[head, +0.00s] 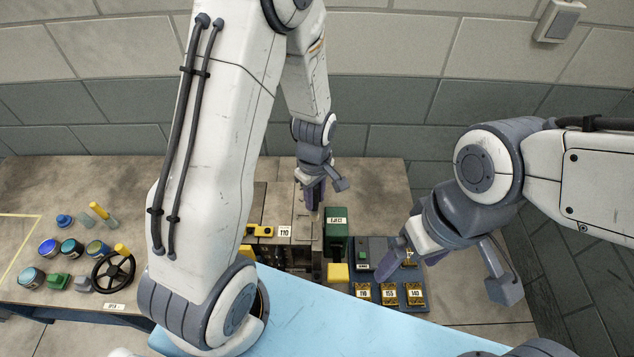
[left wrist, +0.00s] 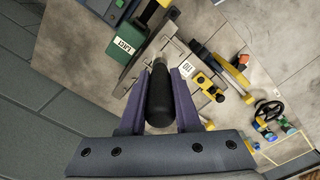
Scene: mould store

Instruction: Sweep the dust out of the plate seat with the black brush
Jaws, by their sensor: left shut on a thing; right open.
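My left gripper (head: 313,195) is above the grey fixture at the middle of the bench. In the left wrist view the left gripper (left wrist: 160,100) has its two purple fingers closed on the black handle of the brush (left wrist: 159,95). The handle points away from the wrist towards the fixture. The brush's bristles are hidden, and I cannot tell whether they touch anything. The plate seat seems to lie in the fixture near the 110 label (head: 285,231); I cannot make out its edges or any dust. My right gripper (head: 412,254) is open and empty, above the dark tray at the right.
A green EJECT box (head: 337,232) stands just right of the fixture. A yellow clamp (head: 262,231) is on its left. The dark tray (head: 376,248) holds several yellow-tagged pieces. A black handwheel (head: 113,272) and several coloured pots are at the left. The blue surface (head: 330,318) is clear.

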